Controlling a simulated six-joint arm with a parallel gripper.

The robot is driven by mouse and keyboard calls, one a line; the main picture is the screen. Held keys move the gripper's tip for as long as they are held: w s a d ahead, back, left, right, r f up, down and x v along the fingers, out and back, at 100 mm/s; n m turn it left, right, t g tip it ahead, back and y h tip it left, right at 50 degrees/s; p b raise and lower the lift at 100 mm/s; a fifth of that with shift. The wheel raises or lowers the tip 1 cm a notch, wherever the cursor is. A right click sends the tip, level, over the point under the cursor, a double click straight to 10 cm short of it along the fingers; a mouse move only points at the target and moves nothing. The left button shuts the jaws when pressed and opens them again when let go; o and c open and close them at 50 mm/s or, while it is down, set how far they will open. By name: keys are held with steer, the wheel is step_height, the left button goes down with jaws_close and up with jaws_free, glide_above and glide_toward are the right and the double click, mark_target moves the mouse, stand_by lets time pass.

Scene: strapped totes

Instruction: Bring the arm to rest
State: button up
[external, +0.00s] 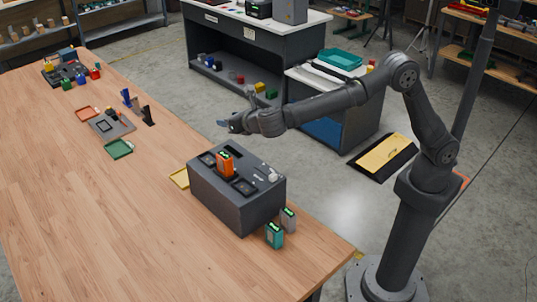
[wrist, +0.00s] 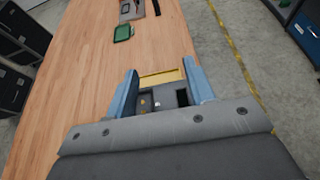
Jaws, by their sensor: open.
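My gripper (external: 229,122) is held out over the table's right edge, above and behind the dark grey box. In the wrist view its two blue fingers (wrist: 160,92) stand apart with nothing between them. The grey box (external: 225,206) sits on the wooden table, with slots in its top. An orange block (external: 225,165) stands upright in one slot. In the wrist view part of the box (wrist: 160,102) shows below and between the fingers, and the rest is hidden by my gripper.
A teal block (external: 274,235) and a grey block (external: 288,218) stand beside the box. A yellow tray (external: 180,178) lies behind it, a green tray (external: 119,149) farther left. Small items crowd the table's far end. The table's left side (external: 60,220) is clear.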

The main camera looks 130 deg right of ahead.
steer(key=w+a+f+n+t+y, duration=0.1)
steer(key=a+f, duration=0.4)
steer(key=a, duration=0.8)
steer(key=w+a+f+n+t+y, duration=0.2)
steer(key=a+f+n+t, duration=0.3)
steer(key=a, duration=0.9)
steer(key=w+a+f+n+t+y, duration=0.2)
steer(key=a+f+n+t, duration=0.3)
steer(key=a, duration=0.8)
steer(key=shift+a+y, duration=0.3)
steer(key=shift+y, duration=0.4)
steer(key=shift+f, duration=0.1)
stand_by(0.9)
